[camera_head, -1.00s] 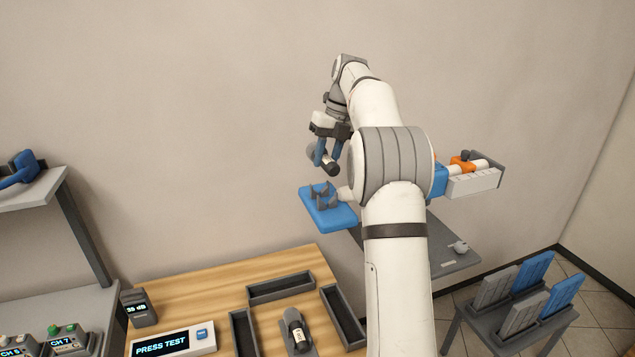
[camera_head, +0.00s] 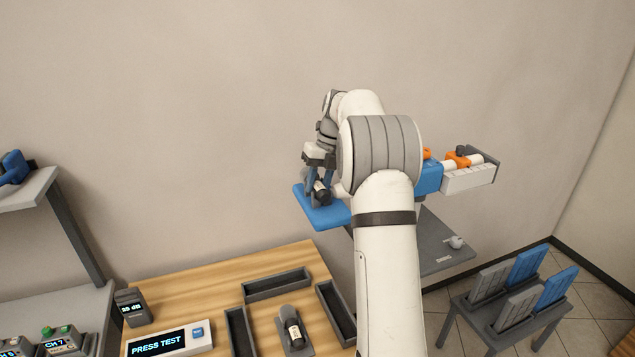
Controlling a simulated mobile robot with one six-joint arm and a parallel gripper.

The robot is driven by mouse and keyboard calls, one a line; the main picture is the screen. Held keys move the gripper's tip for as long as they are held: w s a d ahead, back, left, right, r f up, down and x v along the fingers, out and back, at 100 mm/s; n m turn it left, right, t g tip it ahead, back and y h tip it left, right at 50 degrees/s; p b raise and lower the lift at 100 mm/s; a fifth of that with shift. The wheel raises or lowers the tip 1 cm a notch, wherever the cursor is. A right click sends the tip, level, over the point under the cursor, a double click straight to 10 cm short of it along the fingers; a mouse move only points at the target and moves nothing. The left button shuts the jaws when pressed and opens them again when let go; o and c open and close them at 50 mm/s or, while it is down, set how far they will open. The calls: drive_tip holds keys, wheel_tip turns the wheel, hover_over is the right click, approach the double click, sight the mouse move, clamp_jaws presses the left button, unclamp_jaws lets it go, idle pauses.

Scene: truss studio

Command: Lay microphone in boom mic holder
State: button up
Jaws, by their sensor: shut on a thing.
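My gripper (camera_head: 318,180) points down and is shut on a dark microphone (camera_head: 322,190) with a pale band. The boom mic holder is a blue plate (camera_head: 328,216) with grey prongs, left of my arm. The microphone is at the prongs, low over the plate. My fingers and the microphone hide most of the prongs, so I cannot tell whether it rests in them. A second microphone (camera_head: 293,329) lies on a grey cradle on the wooden table.
A white boom with orange clamps (camera_head: 459,161) extends right of my arm. A rack of grey and blue panels (camera_head: 528,265) stands at the lower right.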

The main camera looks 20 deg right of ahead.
drive_tip(key=shift+f, duration=0.1)
drive_tip(key=o, duration=1)
drive_tip(key=shift+o, duration=0.2)
drive_tip(key=v, duration=1.2)
drive_tip(key=shift+r, duration=0.2)
